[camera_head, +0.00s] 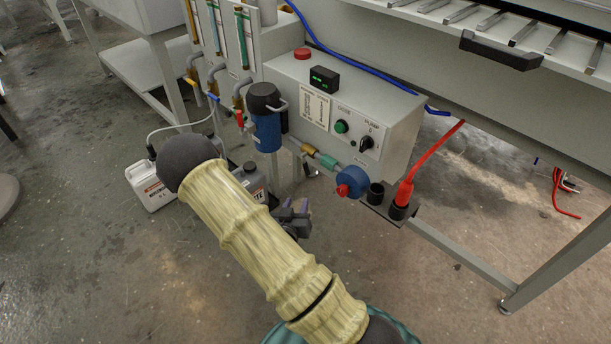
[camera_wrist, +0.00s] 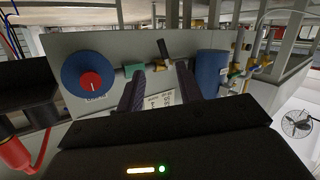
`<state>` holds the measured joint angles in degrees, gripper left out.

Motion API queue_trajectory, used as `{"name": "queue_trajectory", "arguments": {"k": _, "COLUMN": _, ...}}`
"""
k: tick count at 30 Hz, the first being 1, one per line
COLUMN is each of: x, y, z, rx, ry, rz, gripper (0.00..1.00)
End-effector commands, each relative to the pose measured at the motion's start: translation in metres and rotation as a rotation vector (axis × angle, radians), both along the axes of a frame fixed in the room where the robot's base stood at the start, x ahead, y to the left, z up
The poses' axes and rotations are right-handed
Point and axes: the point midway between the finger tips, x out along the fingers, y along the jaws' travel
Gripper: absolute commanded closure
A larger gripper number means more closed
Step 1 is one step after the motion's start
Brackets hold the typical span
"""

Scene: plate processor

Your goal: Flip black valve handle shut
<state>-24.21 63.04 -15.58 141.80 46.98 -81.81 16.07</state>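The black valve handle (camera_wrist: 163,48) shows in the wrist view, sticking up and tilted slightly left above a brass valve body (camera_wrist: 160,64) beside a green fitting (camera_wrist: 134,70). In the head view, the brass valve (camera_head: 308,149) sits low on the pipe under the grey control box; I cannot clearly tell its handle there. My gripper (camera_wrist: 160,78) is open, with its two dark fingers apart and nothing between them touching. The valve and handle lie just beyond the fingertips, between them in the picture. In the head view my gripper (camera_head: 295,212) is below the valve, partly behind my arm.
A blue round part with a red knob (camera_head: 351,182) is right of the valve. A blue cylinder (camera_head: 267,130) stands left. The grey control box (camera_head: 300,75) is above. A red hose (camera_head: 432,155) and a white jug (camera_head: 150,185) are nearby. Floor in front is open.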

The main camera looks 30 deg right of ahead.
Motion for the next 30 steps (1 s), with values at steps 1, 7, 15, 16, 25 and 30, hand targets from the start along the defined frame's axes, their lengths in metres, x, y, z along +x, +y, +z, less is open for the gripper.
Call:
{"name": "queue_trajectory", "arguments": {"k": 1, "x": -0.003, "y": 0.000, "z": -0.013, "rx": -0.060, "ry": -0.028, "rz": 0.017, "gripper": 0.64}}
{"name": "queue_trajectory", "arguments": {"k": 7, "x": -0.006, "y": 0.003, "z": -0.011, "rx": -0.197, "ry": -0.120, "rz": 0.067, "gripper": 0.64}}
{"name": "queue_trajectory", "arguments": {"k": 15, "x": -0.006, "y": 0.003, "z": -0.008, "rx": -0.204, "ry": -0.128, "rz": 0.069, "gripper": 0.64}}
{"name": "queue_trajectory", "arguments": {"k": 16, "x": -0.006, "y": 0.003, "z": -0.008, "rx": -0.204, "ry": -0.128, "rz": 0.069, "gripper": 0.64}}
{"name": "queue_trajectory", "arguments": {"k": 25, "x": 0.011, "y": -0.008, "z": -0.010, "rx": -0.202, "ry": -0.129, "rz": 0.067, "gripper": 0.64}}
{"name": "queue_trajectory", "arguments": {"k": 30, "x": 0.034, "y": -0.024, "z": -0.011, "rx": -0.201, "ry": -0.131, "rz": 0.066, "gripper": 0.64}}
